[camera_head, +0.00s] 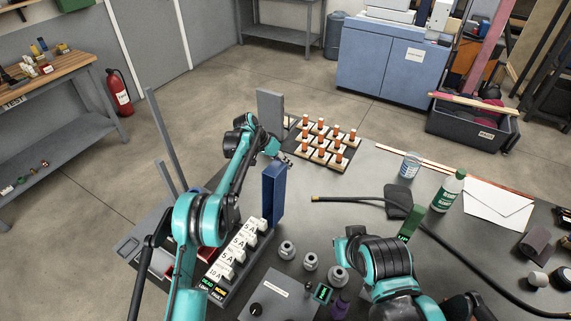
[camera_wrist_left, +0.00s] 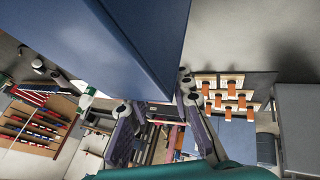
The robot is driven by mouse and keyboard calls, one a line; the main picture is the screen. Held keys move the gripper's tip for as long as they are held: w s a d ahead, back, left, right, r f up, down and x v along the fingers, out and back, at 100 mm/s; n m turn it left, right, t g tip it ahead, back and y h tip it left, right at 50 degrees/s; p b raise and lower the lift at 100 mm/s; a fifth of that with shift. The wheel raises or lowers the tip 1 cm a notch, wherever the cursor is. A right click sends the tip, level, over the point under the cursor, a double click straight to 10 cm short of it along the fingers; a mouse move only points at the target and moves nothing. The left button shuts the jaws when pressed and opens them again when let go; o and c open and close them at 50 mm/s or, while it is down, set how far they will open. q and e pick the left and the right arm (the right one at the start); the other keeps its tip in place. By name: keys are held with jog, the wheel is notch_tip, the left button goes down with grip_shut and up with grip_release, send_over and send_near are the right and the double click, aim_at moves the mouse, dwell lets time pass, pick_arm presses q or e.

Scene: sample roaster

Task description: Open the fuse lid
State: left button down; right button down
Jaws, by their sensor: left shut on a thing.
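The fuse lid is a blue panel (camera_head: 273,194) standing upright at the far end of the fuse box (camera_head: 232,283), with the row of white fuses (camera_head: 239,243) uncovered in front of it. My left gripper (camera_head: 283,159) is at the lid's top edge and is shut on it. In the left wrist view the blue lid (camera_wrist_left: 110,40) fills the upper left, with its edge between the fingers of the left gripper (camera_wrist_left: 155,95). My right arm shows at the lower right, but its fingers cannot be seen.
A board of orange-topped pegs (camera_head: 321,143) lies just beyond the left gripper. Grey knobs (camera_head: 311,261) stand right of the fuses. A black hose (camera_head: 350,199), a green bottle (camera_head: 448,190) and a glass (camera_head: 410,165) are further right. A grey upright panel (camera_head: 270,112) stands behind.

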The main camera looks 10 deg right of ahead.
pick_arm(q)
jog(key=shift+w+a, duration=0.1)
jog(key=c, duration=1.3)
grip_release()
jog(key=shift+r, duration=0.1)
jog(key=v, duration=1.1)
jog(key=shift+a+r, duration=0.3)
jog(key=shift+r, duration=0.05)
jog(key=shift+a, duration=0.15)
